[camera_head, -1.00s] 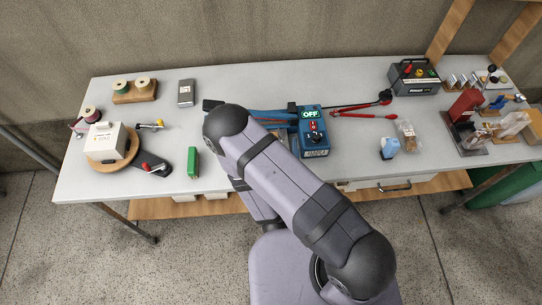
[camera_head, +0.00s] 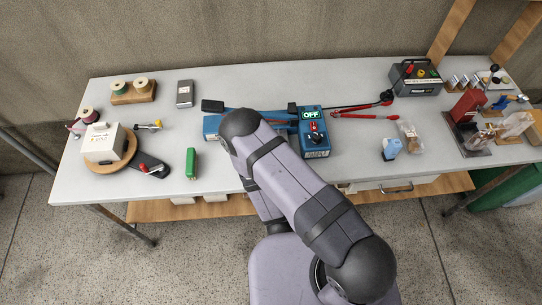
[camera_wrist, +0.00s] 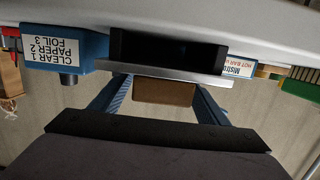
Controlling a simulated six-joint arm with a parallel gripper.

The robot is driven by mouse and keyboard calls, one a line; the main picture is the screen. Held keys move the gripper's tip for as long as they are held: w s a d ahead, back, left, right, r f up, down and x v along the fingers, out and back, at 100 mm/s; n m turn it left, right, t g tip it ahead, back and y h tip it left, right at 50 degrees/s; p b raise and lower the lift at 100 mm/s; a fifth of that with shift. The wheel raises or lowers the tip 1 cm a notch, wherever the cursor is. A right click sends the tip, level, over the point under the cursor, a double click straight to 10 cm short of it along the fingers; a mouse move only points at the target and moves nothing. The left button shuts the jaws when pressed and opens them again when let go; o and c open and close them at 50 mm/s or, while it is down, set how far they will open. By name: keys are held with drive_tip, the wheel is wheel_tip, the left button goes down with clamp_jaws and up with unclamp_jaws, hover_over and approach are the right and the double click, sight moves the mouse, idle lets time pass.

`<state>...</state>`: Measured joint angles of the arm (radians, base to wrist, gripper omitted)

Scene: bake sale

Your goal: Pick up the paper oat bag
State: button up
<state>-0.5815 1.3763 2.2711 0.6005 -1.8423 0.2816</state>
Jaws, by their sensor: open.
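In the wrist view, a plain brown block-like shape (camera_wrist: 163,92), probably the paper oat bag, shows between the fingers of my gripper (camera_wrist: 163,88). The two blue fingers are apart, one on each side of it, with gaps visible. The blue sealer stands just beyond, its dark opening and silver plate above the brown shape in this upside-down picture. In the head view, the blue sealer (camera_head: 314,140) with a green OFF sign stands mid-table. My arm hides my gripper and the brown shape there.
A green block (camera_head: 191,163) and a round wooden board (camera_head: 90,159) bearing a white box (camera_head: 103,140) lie left. Red-handled tongs (camera_head: 362,115), a clear bag (camera_head: 410,138) and a small blue-and-white item (camera_head: 391,149) lie right. The table's front edge is near my arm.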

drive_tip(key=shift+w, duration=0.45)
drive_tip(key=shift+c, duration=0.4)
drive_tip(key=c, duration=0.8)
drive_tip(key=shift+o, duration=0.2)
drive_tip(key=shift+r, duration=0.15)
drive_tip(key=shift+r+b, duration=0.65)
drive_tip(key=shift+r, duration=4.15)
